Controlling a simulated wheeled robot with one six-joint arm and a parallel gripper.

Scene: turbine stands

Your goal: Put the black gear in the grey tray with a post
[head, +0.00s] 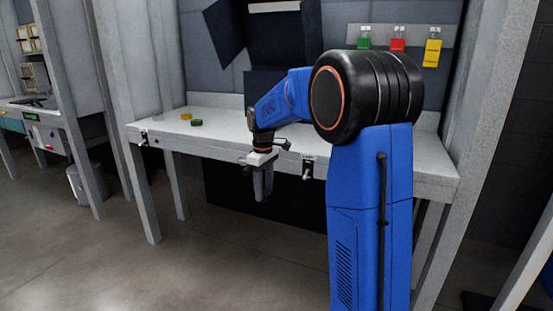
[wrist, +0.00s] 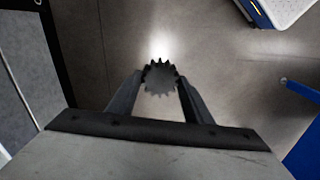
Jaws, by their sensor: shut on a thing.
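My gripper (head: 262,198) hangs pointing down in front of the white workbench's front edge, below the level of its top. In the wrist view my gripper (wrist: 158,88) is shut on the black gear (wrist: 160,76), a toothed disc held between the fingertips above the floor. The gear is too small to make out in the head view. I cannot make out a grey tray with a post in the head view. In the wrist view a pale tray-like thing (wrist: 277,10) with a blue and yellow edge is cut off at the top right; I cannot tell whether it has a post.
Green, red and yellow tags (head: 397,46) hang on the back wall. The floor (head: 225,260) in front is clear.

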